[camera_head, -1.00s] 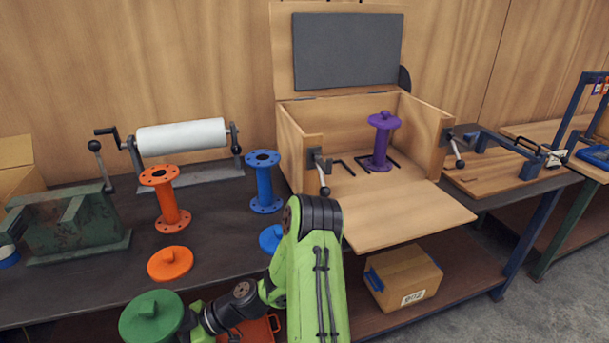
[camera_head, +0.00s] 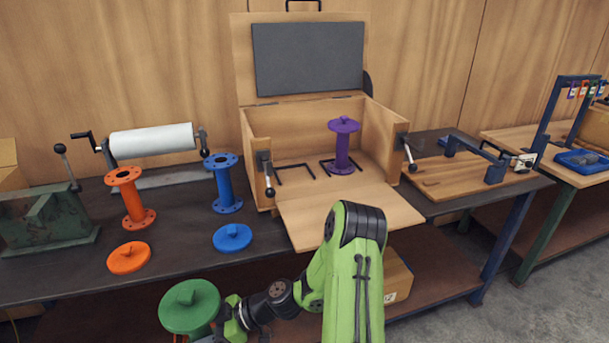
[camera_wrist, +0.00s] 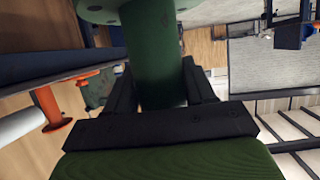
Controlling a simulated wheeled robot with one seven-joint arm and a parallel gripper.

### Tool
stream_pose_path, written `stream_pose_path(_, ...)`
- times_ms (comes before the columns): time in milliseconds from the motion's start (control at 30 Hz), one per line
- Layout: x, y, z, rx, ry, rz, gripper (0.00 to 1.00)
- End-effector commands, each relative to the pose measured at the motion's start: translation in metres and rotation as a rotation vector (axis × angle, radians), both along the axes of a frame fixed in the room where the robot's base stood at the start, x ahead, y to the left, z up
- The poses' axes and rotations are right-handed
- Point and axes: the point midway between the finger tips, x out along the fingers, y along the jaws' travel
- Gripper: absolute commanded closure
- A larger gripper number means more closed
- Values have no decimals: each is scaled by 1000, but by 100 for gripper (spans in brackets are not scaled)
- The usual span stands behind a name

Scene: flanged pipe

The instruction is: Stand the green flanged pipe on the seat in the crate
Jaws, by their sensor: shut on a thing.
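The green flanged pipe, capped by a green knobbed lid (camera_head: 190,304), is at the lower front in the head view, in front of the bench. In the wrist view my gripper (camera_wrist: 160,84) is shut on the barrel of the green pipe (camera_wrist: 151,45), with a flange beyond the fingers. The lid hides most of the pipe in the head view. The wooden crate (camera_head: 257,130) stands open on the bench, front flap down. A purple flanged pipe (camera_head: 342,150) with a knobbed lid stands upright in its right part. A bare black bracket seat (camera_head: 294,168) is at its left.
An orange pipe (camera_head: 131,199) and a blue pipe (camera_head: 223,184) stand left of the crate, with an orange lid (camera_head: 129,257) and a blue lid (camera_head: 232,237) before them. The crate's lowered flap (camera_head: 350,215) juts over the bench's front edge. Clamp handles (camera_head: 268,177) flank the opening.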

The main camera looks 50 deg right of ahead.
Motion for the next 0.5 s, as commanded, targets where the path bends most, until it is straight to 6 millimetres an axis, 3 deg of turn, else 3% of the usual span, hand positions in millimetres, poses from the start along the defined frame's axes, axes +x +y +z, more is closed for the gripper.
stream_pose_path(33, 0, 1, 11, 2, -4, 2, 100)
stream_pose_path(500, 0, 1, 68, 2, -3, 2, 100)
